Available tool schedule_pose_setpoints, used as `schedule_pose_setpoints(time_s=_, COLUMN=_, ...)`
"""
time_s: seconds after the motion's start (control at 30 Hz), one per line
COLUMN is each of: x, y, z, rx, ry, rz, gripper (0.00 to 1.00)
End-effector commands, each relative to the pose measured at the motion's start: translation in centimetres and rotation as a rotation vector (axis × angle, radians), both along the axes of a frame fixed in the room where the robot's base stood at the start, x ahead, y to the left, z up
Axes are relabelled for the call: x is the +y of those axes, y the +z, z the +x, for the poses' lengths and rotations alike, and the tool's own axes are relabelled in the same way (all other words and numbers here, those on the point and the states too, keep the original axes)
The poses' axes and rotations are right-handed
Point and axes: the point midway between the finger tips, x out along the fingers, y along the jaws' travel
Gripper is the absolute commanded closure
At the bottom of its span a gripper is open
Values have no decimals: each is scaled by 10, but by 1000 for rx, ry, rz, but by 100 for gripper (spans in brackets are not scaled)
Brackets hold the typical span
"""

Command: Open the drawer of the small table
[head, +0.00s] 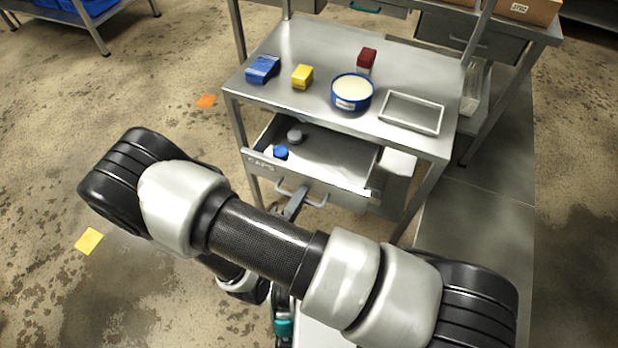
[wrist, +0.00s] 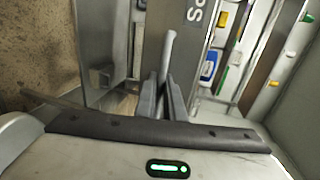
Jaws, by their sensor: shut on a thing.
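The small metal table (head: 300,95) stands ahead of me. Its drawer (head: 262,162), with lettering on the front that looks like "CAPS", is pulled part way out toward me. Inside the drawer lie a blue cap (head: 281,152) and a grey round cap (head: 295,135). My gripper (head: 297,204) is at the drawer's handle (head: 316,203), with its fingers shut on the handle bar. In the wrist view the two dark fingers (wrist: 168,100) close around the light handle bar (wrist: 167,52). My arm hides part of the floor below the drawer.
On the tabletop are a blue packet (head: 263,69), a yellow box (head: 302,76), a red box (head: 366,60), a blue tub (head: 352,93) and an empty metal tray (head: 411,113). A shelf unit stands behind right. The floor at left is mostly clear.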

Motion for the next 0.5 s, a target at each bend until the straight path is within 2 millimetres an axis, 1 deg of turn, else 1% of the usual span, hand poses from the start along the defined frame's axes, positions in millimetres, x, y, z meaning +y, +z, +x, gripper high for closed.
schedule_pose_setpoints(time_s=0.03, x=4, y=0, z=-8, rx=0, ry=3, rz=0, gripper=100)
schedule_pose_setpoints(time_s=0.2, x=10, y=0, z=-26, rx=0, ry=2, rz=-1, gripper=100)
schedule_pose_setpoints(time_s=0.33, x=12, y=0, z=-33, rx=0, ry=0, rz=0, gripper=100)
schedule_pose_setpoints(time_s=0.5, x=13, y=0, z=-35, rx=0, ry=0, rz=0, gripper=100)
